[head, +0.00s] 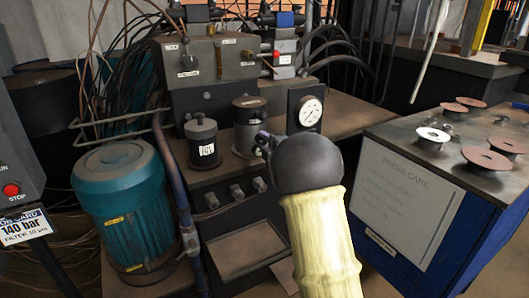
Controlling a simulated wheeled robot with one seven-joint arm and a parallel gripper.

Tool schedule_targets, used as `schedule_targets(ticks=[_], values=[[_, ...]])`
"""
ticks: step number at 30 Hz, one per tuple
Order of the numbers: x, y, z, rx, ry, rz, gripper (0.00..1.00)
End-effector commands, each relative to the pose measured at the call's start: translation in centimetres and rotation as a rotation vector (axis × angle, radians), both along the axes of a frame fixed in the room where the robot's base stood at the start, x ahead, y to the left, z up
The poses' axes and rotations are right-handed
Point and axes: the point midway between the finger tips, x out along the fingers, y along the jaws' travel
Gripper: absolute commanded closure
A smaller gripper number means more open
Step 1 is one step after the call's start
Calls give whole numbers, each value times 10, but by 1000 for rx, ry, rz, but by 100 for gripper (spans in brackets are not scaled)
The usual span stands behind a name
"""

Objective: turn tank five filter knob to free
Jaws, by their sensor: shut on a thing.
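My gripper (263,144) shows only as a small grey-blue part beside the dark ball of my wrist. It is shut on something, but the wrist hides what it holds. In the head view it lies at the lower right of a dark filter canister (249,119). A second dark canister (202,148), with a white label too small to read surely, stands to the left. Small grey blocks or knobs (236,192) sit in a row on the front below. I cannot tell which part belongs to tank five, or how the filter knob is turned.
A round gauge (310,112) stands just behind my wrist. A teal motor (122,205) and a pipe (172,165) are on the left. A blue-sided bench (385,140) with flap discs (487,161) is on the right. Hoses (340,62) hang behind.

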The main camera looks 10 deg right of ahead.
Motion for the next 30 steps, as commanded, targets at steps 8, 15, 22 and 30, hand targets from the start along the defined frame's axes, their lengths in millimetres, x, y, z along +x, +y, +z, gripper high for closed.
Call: schedule_targets(ticks=[8, 15, 22, 30], values=[[0, 2, -5, -188, -59, 3, 92], [0, 1, -4, -268, -83, 2, 92], [0, 1, -3, -287, -87, 3, 92], [0, 1, -3, -286, -87, 3, 66]])
